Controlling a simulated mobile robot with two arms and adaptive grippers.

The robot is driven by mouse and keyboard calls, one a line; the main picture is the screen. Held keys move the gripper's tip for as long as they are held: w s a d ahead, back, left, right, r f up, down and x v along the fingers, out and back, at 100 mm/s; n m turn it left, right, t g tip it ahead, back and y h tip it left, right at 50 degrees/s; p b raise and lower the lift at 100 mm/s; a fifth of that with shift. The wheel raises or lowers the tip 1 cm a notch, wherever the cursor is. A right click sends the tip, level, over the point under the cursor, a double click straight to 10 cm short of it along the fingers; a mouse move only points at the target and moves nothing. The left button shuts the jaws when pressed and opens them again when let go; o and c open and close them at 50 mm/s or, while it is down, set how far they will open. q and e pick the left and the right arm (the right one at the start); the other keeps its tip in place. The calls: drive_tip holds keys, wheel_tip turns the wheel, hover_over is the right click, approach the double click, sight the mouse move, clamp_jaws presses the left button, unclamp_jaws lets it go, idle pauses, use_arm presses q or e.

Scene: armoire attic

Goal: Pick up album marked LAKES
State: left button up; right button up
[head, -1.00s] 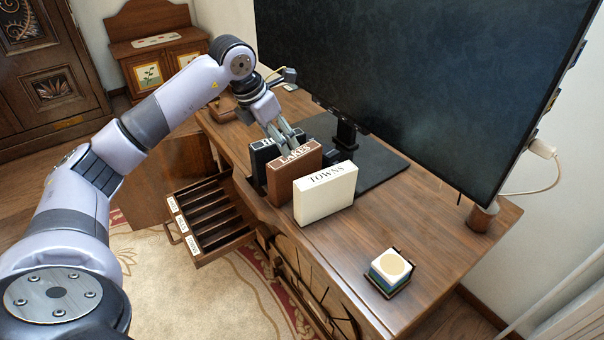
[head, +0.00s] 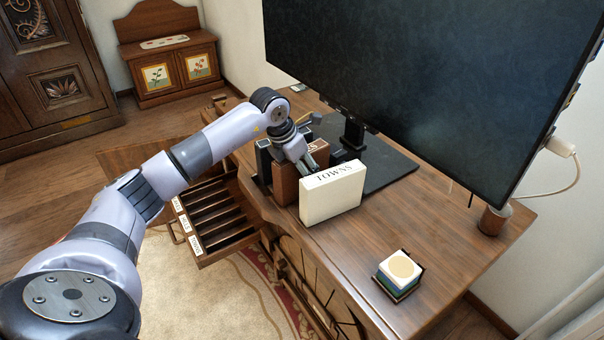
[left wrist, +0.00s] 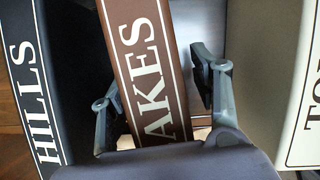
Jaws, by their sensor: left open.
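The brown album marked LAKES (head: 285,186) stands upright on the wooden desk, between the dark HILLS album (head: 262,162) and the white TOWNS album (head: 331,200). My left gripper (head: 310,166) is over the LAKES album and hides most of its lettering in the head view. In the left wrist view, my left gripper (left wrist: 160,85) is open, with one finger on each side of the LAKES spine (left wrist: 150,60). A gap shows between the right finger and the spine. The left finger is close to the spine; contact is unclear. My right gripper is not in view.
A large dark screen (head: 430,80) stands behind the albums on a flat base. An open slotted drawer (head: 215,215) sticks out at the desk's left front. A coaster stack (head: 400,272) sits at the right; the desk between it and TOWNS is clear.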

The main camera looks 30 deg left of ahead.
use_arm(q)
drive_tip(key=shift+c, duration=0.4)
clamp_jaws()
idle(0.4)
